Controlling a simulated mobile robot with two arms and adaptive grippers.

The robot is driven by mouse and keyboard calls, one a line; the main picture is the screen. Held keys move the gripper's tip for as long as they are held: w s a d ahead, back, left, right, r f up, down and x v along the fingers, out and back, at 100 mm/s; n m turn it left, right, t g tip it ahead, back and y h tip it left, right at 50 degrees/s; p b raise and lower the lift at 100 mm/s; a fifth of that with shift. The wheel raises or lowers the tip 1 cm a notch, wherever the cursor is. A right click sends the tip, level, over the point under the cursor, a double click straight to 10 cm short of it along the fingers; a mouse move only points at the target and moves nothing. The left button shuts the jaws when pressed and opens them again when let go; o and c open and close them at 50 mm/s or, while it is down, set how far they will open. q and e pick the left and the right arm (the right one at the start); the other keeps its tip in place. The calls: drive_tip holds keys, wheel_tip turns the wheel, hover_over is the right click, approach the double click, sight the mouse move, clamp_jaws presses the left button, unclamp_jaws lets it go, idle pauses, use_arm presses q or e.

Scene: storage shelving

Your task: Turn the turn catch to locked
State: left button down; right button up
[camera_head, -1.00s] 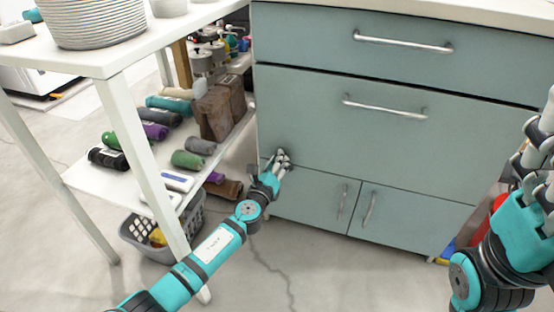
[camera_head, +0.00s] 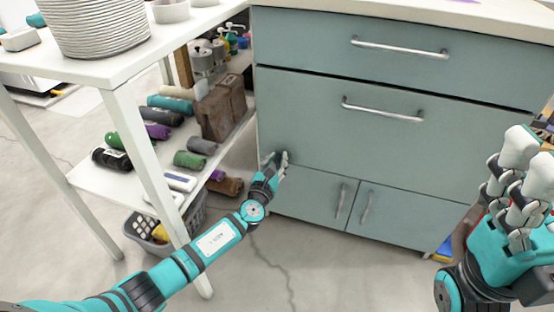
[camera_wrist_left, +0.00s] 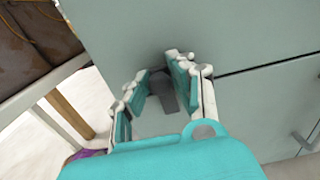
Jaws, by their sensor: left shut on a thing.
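The turn catch (camera_wrist_left: 162,90) is a dark grey knob on the grey-green cabinet front. In the left wrist view it sits between the fingers of my left gripper (camera_wrist_left: 165,84), which is shut on it. In the head view my left gripper (camera_head: 277,161) is at the lower left of the cabinet (camera_head: 340,145), at the left edge of the front above the small doors, and it hides most of the catch. My right gripper (camera_head: 513,180) is at the right, apart from the cabinet, with its fingers spread and nothing seen between them.
The cabinet has drawers with bar handles (camera_head: 383,109) and two small doors with upright handles (camera_head: 341,201). A white shelf unit (camera_head: 165,165) with rolled cloths stands close at the left. A grey basket (camera_head: 190,218) is on the floor under it.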

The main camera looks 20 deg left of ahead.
use_arm(q)
drive_tip(key=shift+f, duration=0.1)
idle(0.3)
drive_tip(key=c, duration=1.1)
unclamp_jaws()
drive_tip(key=shift+c, duration=0.2)
drive_tip(key=s, duration=1.2)
drive_tip(key=shift+a, duration=0.2)
